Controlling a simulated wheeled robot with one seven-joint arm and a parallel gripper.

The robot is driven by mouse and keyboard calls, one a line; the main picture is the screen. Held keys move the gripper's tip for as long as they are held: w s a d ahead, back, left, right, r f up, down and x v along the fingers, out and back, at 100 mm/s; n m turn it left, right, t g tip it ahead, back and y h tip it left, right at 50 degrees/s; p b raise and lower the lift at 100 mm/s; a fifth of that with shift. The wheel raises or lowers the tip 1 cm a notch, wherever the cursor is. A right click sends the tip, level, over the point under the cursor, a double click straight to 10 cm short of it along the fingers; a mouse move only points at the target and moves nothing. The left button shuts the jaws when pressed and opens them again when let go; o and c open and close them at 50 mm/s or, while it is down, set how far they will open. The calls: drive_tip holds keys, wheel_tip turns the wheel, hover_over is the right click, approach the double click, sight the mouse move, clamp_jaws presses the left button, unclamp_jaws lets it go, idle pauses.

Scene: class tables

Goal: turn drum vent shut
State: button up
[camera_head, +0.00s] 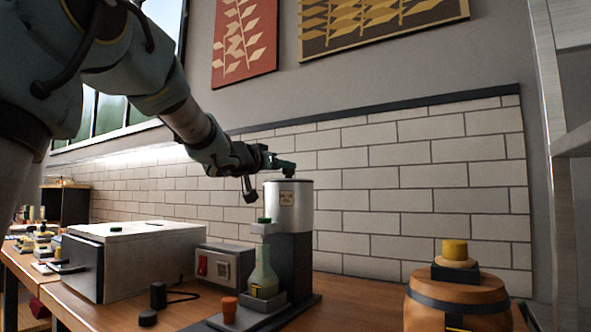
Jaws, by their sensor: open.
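An orange-brown drum (445,312) with a dark band stands at the right front, cut off by the lower edge. On its top sits a dark block with a tan disc and a yellow cap (455,249), which looks like the vent. How far the vent is turned cannot be told. My gripper (288,168) is open, pointing right, just above the top of a silver cylinder (299,210). It is well to the left of the drum and higher than the yellow cap. Whether it touches the cylinder is unclear.
The silver cylinder is part of a dark stand with a green-capped flask (263,272). A grey box (140,250) and a unit with a red switch (212,264) stand to its left. Wooden table (360,300) is bare between stand and drum. A tiled wall (420,180) is behind.

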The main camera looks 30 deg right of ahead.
drive_tip(key=x, duration=0.7)
drive_tip(key=shift+p, duration=0.35)
drive_tip(key=shift+c, duration=0.3)
clamp_jaws()
